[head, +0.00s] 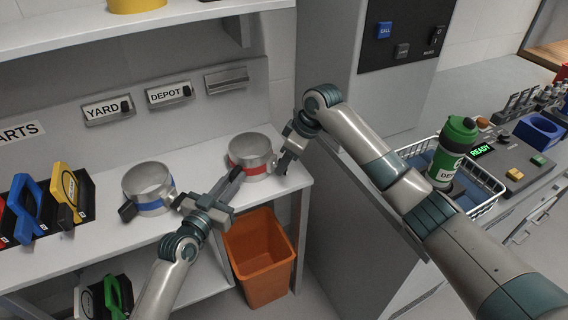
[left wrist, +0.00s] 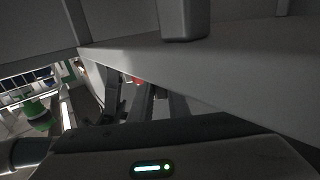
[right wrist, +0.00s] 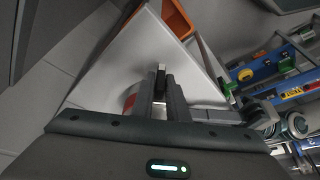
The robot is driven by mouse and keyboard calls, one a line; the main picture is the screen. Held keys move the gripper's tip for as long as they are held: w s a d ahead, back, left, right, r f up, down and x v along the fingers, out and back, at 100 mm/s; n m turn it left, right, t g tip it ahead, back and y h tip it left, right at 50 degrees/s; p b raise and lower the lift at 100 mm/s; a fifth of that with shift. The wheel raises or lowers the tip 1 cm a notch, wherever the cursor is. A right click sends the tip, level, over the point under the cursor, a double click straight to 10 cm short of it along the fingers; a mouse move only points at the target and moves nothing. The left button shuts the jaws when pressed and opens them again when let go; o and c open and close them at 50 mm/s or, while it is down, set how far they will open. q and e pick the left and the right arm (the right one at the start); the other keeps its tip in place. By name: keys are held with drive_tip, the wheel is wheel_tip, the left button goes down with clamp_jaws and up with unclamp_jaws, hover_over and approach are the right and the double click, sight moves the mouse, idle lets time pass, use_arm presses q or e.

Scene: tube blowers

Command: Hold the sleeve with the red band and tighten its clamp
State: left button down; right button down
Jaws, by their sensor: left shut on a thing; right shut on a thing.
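The sleeve with the red band (head: 251,148) is a short, open-topped metal cylinder standing upright near the right end of the white shelf. My left gripper (head: 236,174) is shut on its front-left side; in the left wrist view a bit of red (left wrist: 136,80) shows by the fingers. My right gripper (head: 285,164) is at the sleeve's right side, shut on a small part that looks like its clamp. In the right wrist view a dark, pale-tipped piece (right wrist: 160,70) shows between the fingers, with the red band (right wrist: 131,100) beside them. The fingers hide most of the clamp.
A blue-banded sleeve (head: 149,185) stands left on the shelf (head: 205,160). An orange bin (head: 260,260) is below. Coloured tools (head: 65,195) stand at far left. A grey cabinet (head: 345,90) rises behind my right arm. A wire basket (head: 485,195) with a green-capped bottle (head: 452,152) is right.

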drive_tip(key=shift+d+g, duration=0.1)
drive_tip(key=shift+g, duration=0.2)
drive_tip(key=shift+w+d+f+m+g+y, duration=0.1)
drive_tip(key=shift+w+m+g+y, duration=0.15)
drive_tip(key=shift+g+y, duration=0.55)
drive_tip(key=shift+w+d+m+g+y, duration=0.1)
drive_tip(key=shift+m+g+y, duration=0.3)
drive_tip(key=shift+g, duration=0.8)
drive_tip(key=c, duration=1.8)
unclamp_jaws()
drive_tip(key=shift+a, duration=0.1)
wheel_tip(320, 180, up, 10)
